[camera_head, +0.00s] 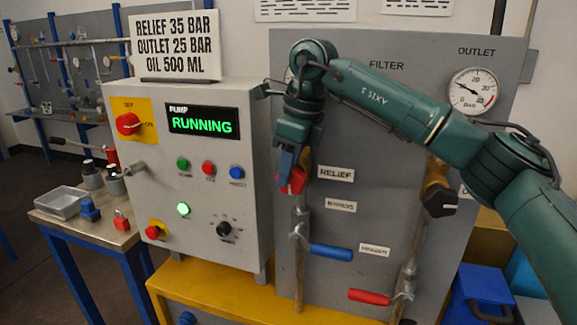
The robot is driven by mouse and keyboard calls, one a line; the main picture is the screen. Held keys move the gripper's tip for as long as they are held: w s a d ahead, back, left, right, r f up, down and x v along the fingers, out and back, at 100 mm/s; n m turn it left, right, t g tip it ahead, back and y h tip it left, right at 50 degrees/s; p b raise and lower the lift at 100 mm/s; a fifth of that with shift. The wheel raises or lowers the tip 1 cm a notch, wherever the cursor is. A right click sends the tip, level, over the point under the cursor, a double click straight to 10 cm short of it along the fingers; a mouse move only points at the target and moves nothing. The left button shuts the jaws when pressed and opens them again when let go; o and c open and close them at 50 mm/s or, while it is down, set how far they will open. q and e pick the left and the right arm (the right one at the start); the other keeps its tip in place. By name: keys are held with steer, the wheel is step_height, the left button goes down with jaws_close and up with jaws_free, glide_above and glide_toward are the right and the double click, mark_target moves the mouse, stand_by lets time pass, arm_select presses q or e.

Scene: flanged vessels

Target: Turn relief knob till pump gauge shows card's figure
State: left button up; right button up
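The card (172,44) on top of the pump box reads RELIEF 35 BAR, OUTLET 25 BAR, OIL 500 ML. The red relief knob (298,181) sits on the grey panel, left of the RELIEF label (336,173). My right gripper (289,172) points down at the knob, its fingers overlapping it and covering part of it. I cannot tell whether they are closed on it. A gauge at the panel's upper left is almost wholly hidden behind my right wrist, so its reading does not show. My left gripper is out of view.
The pump box (190,245) shows RUNNING on its display (202,122). The outlet gauge (472,92) is at the panel's upper right. Below the knob are a blue lever (331,251) and a red lever (369,297). A black knob (440,199) is at right.

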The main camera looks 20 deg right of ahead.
mark_target(303, 174)
steer(key=v, duration=1.3)
